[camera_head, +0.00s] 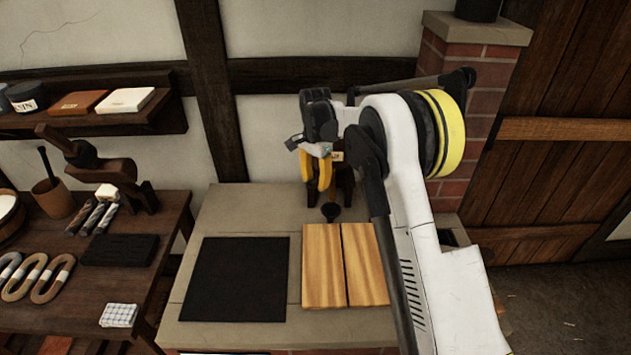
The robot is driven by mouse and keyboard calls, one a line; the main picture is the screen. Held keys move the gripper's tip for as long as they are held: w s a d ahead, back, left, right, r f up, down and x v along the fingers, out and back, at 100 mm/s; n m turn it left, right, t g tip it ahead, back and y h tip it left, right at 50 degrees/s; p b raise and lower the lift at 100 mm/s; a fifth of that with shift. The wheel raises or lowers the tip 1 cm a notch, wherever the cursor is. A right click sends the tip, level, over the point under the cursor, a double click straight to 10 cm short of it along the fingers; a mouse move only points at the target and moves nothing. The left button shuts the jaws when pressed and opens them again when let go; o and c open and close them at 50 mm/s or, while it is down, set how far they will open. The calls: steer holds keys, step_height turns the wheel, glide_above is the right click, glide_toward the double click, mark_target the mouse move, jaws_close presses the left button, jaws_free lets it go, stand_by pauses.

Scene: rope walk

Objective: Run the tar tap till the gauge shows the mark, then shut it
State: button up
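My gripper (317,170) hangs at the back of the stone-topped counter, its yellow fingers pointing down. A dark wooden stand (345,188) is behind and beside the fingers, against the wall. A small pale piece (337,157) shows just right of the fingertips; I cannot tell whether it belongs to the tap. A small black round cup or spout (331,212) is below the gripper, in front of the stand. My gripper and arm hide much of this spot. I cannot make out the tap's handle, the gauge or its mark, nor whether the fingers touch anything.
On the counter (236,211) lie a black slab (237,280) and two wooden boards (323,265). A brick pillar (481,95) stands behind my arm. The left bench holds rope coils (52,280), a dark block (120,250) and a folded checked cloth (119,315). A shelf (165,115) hangs above.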

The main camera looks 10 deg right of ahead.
jaws_close()
steer(key=shift+s, duration=0.1)
steer(key=shift+s+d+n, duration=0.55)
steer(key=shift+d+n, duration=0.05)
steer(key=shift+n, duration=0.6)
steer(key=shift+s+d+n, duration=0.5)
steer(key=shift+d+n, duration=0.05)
steer(key=shift+n, duration=0.65)
jaws_free()
